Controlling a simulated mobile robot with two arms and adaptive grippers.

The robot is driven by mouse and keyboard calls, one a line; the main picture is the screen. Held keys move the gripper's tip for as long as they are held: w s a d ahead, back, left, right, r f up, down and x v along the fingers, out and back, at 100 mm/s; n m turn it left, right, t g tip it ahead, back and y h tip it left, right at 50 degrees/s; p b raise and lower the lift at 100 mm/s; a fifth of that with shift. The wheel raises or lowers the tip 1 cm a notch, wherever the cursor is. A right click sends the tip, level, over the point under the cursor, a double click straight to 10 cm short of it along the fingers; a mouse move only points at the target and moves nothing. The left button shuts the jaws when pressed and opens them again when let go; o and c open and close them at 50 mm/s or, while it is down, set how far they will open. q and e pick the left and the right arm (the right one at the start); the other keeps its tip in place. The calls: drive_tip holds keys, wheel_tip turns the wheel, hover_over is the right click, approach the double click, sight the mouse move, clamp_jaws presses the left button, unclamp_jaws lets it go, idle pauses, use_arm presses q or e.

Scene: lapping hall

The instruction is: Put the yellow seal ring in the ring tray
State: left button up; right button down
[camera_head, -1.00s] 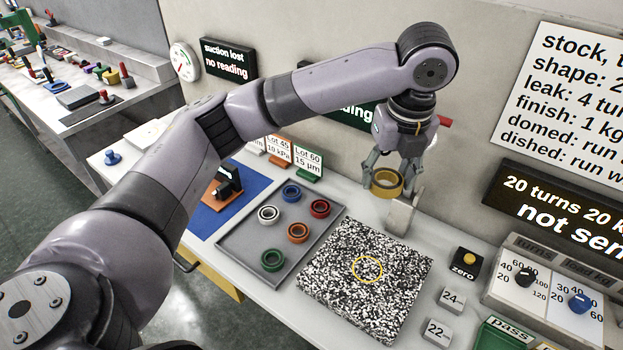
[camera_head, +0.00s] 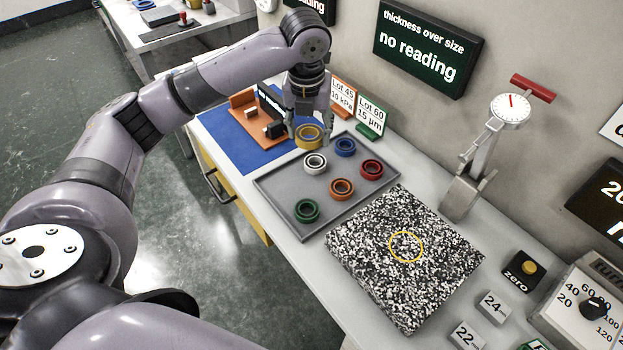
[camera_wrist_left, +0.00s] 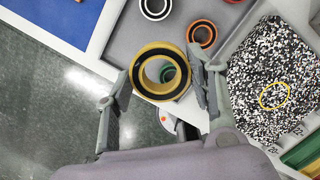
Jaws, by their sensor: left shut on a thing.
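The yellow seal ring (camera_head: 309,143) is held by my left gripper (camera_head: 308,135), its fingers on either side. In the head view it shows against the back left corner of the grey ring tray (camera_head: 283,183); its height above is hard to judge. In the left wrist view the ring (camera_wrist_left: 158,51) sits between the fingers (camera_wrist_left: 160,76), with something green showing through its hole. The tray holds a white ring (camera_head: 315,163), a blue ring (camera_head: 345,147), a red ring (camera_head: 371,169), an orange ring (camera_head: 342,188) and a green ring (camera_head: 306,210). My right gripper is out of view.
A speckled plate (camera_head: 365,260) with a yellow circle is right of the tray. A dial gauge stand (camera_head: 475,175) stands behind it. A blue mat (camera_head: 235,150) with an orange fixture (camera_head: 243,103) lies left. Lot cards (camera_head: 368,119) stand behind the tray. Bare tray floor shows between the rings.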

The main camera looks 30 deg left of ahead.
sight(308, 148)
use_arm(q)
wheel_tip(308, 148, down, 17)
drive_tip(key=shift+f+p, duration=0.1)
drive_tip(key=shift+p, duration=0.35)
drive_tip(key=shift+f, duration=0.15)
drive_tip(key=o, duration=0.9)
drive_tip(key=r, duration=0.4)
drive_tip(key=s+r, duration=0.1)
drive_tip(key=r, duration=0.7)
drive_tip(key=shift+s+d+r, duration=0.1)
drive_tip(key=shift+s+d, duration=0.25)
drive_tip(key=shift+s, duration=0.05)
